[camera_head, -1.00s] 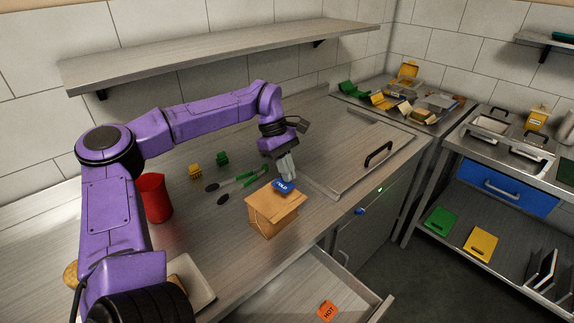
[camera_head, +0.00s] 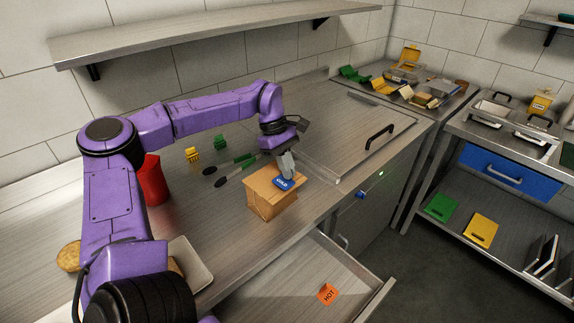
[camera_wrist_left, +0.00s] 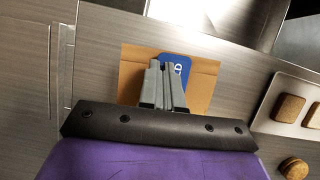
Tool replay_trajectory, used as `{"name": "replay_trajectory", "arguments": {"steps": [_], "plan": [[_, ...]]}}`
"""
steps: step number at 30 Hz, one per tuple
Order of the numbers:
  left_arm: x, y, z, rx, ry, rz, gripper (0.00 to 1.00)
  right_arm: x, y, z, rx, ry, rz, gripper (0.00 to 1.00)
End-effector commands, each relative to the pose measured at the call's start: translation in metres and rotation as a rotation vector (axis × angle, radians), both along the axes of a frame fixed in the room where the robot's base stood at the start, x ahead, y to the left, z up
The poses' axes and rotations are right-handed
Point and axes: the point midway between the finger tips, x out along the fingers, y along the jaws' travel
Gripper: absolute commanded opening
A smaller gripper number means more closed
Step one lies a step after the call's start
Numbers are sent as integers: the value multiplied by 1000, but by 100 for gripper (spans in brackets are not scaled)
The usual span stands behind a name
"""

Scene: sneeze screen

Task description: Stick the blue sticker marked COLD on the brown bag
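The brown bag (camera_head: 265,202) stands on the counter in the head view, and part of its top shows in the left wrist view (camera_wrist_left: 205,85). The blue COLD sticker (camera_head: 282,184) is over the bag's upper part; in the left wrist view the sticker (camera_wrist_left: 181,65) is partly hidden behind the fingers. My left gripper (camera_head: 287,170) points down at the bag, its fingers close together on the sticker. I cannot tell whether the sticker touches the bag. My right gripper is out of view.
An orange HOT sticker (camera_head: 327,294) lies in the open drawer (camera_head: 300,275) below the counter. Green-handled tongs (camera_head: 235,167) lie behind the bag, and a red cup (camera_head: 152,182) stands at left. A pale tray (camera_head: 195,268) sits at the front left. A shelf (camera_head: 210,37) hangs above.

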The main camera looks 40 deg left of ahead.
Motion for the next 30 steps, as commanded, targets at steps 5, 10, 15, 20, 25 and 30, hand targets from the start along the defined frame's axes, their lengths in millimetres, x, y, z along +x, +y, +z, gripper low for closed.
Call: {"name": "replay_trajectory", "arguments": {"steps": [5,10,15,20,25,30], "plan": [[0,0,0,0,0,0,0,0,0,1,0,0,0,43],[0,0,0,0,0,0,0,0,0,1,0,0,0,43],[0,0,0,0,0,0,0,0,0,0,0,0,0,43],[0,0,-3,0,0,0,0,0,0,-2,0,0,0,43],[0,0,-7,0,0,0,0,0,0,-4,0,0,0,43],[0,0,-10,0,0,-1,0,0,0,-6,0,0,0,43]]}}
